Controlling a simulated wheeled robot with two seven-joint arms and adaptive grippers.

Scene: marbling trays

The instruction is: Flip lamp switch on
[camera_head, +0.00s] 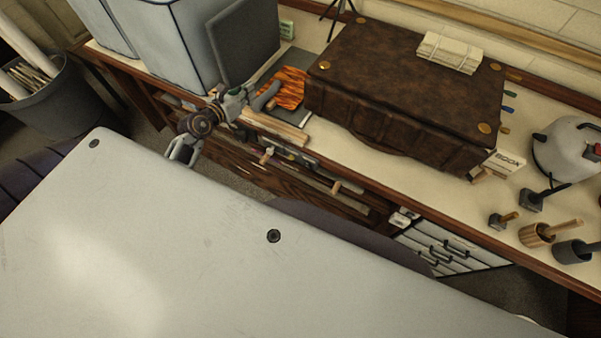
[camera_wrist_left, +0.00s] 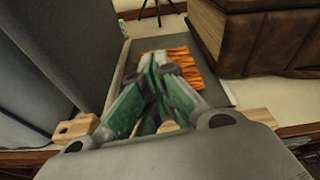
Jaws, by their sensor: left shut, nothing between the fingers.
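My left gripper (camera_head: 268,95) is over the left part of the bench, in front of an upright dark grey panel, with its fingers closed together. In the left wrist view its green and grey fingers (camera_wrist_left: 162,68) meet in front of an orange marbled sheet and hold nothing. I cannot make out a lamp or its switch for certain. Thin black tripod legs (camera_head: 338,8) stand at the back of the bench; what they carry is out of frame. A small green item (camera_head: 287,29) sits near them. My right gripper is not in view.
The orange marbled sheet (camera_head: 291,88) lies on a dark board. A big brown leather case (camera_head: 400,80) fills the middle, with a tied paper bundle (camera_head: 449,52) on it. The dark grey panel (camera_head: 240,45) stands close on the left. A kettle-like pot (camera_head: 566,152) is at right.

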